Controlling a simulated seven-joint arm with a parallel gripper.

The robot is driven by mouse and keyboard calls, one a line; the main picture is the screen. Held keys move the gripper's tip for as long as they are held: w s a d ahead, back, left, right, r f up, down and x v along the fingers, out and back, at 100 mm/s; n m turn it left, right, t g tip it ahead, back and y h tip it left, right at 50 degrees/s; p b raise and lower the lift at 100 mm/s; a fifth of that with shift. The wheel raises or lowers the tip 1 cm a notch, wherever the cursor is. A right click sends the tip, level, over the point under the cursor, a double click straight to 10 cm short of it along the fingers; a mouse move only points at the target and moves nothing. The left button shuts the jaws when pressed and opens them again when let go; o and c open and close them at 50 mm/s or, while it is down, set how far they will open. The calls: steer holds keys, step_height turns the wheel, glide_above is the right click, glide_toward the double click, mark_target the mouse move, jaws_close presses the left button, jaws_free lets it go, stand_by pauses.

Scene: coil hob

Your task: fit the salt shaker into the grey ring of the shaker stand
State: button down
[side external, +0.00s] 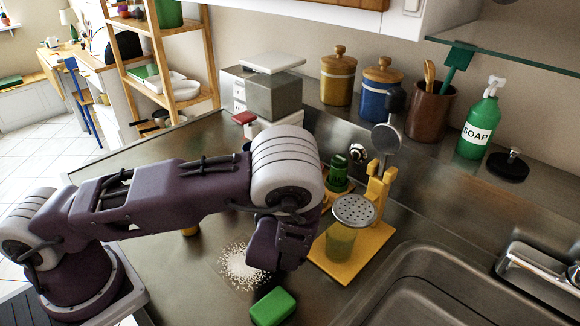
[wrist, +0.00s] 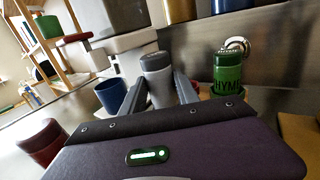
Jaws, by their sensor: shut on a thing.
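The salt shaker (wrist: 157,80), with a grey cap and pale body, stands between the two fingers of my gripper (wrist: 160,98) in the wrist view. My gripper is shut on it. In the side external view my gripper (side external: 283,245) hangs low over the counter and the shaker is hidden behind the arm. A green thyme jar (wrist: 228,72) is to the right of the shaker in the wrist view, and it also shows in the side external view (side external: 337,178). Wood of what may be the shaker stand shows beside the jar. I cannot make out the grey ring clearly.
A yellow stand (side external: 385,240) carries a perforated disc (side external: 354,209) over a greenish cup, close right of my gripper. White grains (side external: 242,268) and a green sponge (side external: 272,307) lie in front. A blue cup (wrist: 110,94) is left of the shaker. The sink (side external: 450,290) is at right.

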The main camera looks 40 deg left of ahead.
steer(key=shift+f, duration=1.15)
steer(key=c, duration=0.8)
jaws_free()
steer(key=shift+c, duration=0.2)
step_height(320, 180, up, 10)
